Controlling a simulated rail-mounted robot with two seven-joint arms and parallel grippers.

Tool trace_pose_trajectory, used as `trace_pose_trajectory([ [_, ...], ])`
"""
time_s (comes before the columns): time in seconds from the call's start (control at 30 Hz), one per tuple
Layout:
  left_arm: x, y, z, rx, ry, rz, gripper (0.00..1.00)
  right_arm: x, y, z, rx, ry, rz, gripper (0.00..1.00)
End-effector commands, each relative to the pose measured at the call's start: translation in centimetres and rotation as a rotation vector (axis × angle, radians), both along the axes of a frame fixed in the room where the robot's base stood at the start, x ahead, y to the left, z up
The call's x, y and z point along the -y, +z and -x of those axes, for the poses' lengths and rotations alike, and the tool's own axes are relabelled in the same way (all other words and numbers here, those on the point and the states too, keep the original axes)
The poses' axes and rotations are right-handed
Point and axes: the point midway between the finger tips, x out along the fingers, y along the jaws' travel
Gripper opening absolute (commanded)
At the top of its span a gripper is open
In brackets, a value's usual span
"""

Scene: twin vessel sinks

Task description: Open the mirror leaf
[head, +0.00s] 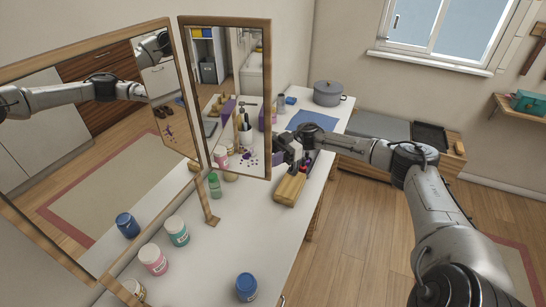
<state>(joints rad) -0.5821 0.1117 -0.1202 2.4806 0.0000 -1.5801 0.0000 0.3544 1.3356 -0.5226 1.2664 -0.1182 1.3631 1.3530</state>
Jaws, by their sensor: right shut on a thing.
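The mirror leaf (266,90) is a tall glass panel in a wooden frame, standing out at an angle from the right edge of the large main mirror (80,53). My right gripper (280,152) is at the lower part of the leaf's free right edge and is shut on it. The fingertips are small and partly hidden, so the exact grip does not show. My right arm reaches in from the right. My left gripper is not in view.
A white counter (225,255) runs below the mirrors. A wooden block (290,188) lies just below my right gripper. A grey pot (328,93) stands at the far end.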

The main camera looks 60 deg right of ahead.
Motion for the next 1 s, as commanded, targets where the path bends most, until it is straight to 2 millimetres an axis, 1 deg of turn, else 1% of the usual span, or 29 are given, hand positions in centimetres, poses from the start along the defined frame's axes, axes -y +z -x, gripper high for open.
trace_pose_trajectory([
  [0.03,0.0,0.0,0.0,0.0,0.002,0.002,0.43,-0.1,-0.3,-0.1,-0.004,-0.005,-0.002,0.32],
  [0.1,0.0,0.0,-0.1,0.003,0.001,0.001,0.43,-0.1,-0.3,-0.1,-0.003,-0.005,-0.001,0.38],
  [0.5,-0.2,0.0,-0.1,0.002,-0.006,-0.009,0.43,-0.1,-0.2,-0.1,-0.001,-0.006,0.002,0.38],
  [0.63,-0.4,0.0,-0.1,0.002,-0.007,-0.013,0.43,0.4,-0.2,0.0,-0.001,-0.008,0.003,0.38],
  [0.77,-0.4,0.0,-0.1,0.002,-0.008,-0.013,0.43,1.8,-0.2,0.6,-0.002,-0.009,0.004,0.38],
  [0.87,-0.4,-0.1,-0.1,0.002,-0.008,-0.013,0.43,3.5,-0.1,1.4,-0.002,-0.008,0.005,0.38],
  [1.0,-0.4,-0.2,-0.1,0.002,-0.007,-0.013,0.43,6.3,-0.1,2.6,0.0,-0.007,0.003,0.38],
])
